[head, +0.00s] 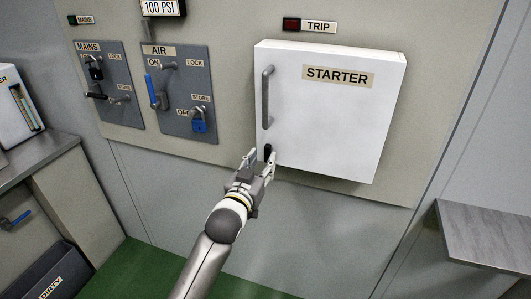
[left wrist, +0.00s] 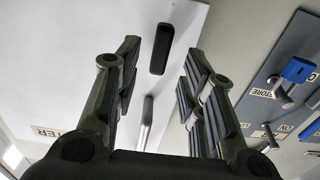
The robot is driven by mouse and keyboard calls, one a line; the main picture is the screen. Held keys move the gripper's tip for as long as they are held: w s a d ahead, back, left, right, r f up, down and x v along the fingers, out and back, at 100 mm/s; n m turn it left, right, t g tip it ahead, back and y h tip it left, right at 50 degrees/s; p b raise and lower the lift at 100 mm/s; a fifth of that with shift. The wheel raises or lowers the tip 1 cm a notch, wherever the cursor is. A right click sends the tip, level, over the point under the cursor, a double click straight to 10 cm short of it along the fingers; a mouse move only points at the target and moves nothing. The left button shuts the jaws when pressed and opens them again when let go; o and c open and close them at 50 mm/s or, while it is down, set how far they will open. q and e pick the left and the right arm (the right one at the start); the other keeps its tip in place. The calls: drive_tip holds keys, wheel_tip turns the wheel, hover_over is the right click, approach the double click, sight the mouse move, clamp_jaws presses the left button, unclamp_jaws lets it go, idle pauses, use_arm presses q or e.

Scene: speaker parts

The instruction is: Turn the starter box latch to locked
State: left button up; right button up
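The starter box (head: 345,115) is a white cabinet with a closed door, a STARTER label (head: 338,76) and a grey vertical handle (head: 266,97). Its latch (head: 267,152) is a small black piece low on the door's left edge, below the handle. The latch looks upright, in line with the handle. In the left wrist view the black latch (left wrist: 162,48) appears in the gap between my fingers, lengthwise with them. My left gripper (head: 261,158) is open at the latch, a finger on either side; contact cannot be told. My right gripper is not in view.
Left of the box are the AIR panel (head: 183,118), with a blue lever and a blue padlock (head: 199,124), and the MAINS panel (head: 107,70) with a black padlock. A grey shelf (head: 490,235) juts out at right. A counter (head: 35,145) stands at left.

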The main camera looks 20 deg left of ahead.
sight(266, 154)
use_arm(q)
drive_tip(key=shift+w, duration=2)
clamp_jaws()
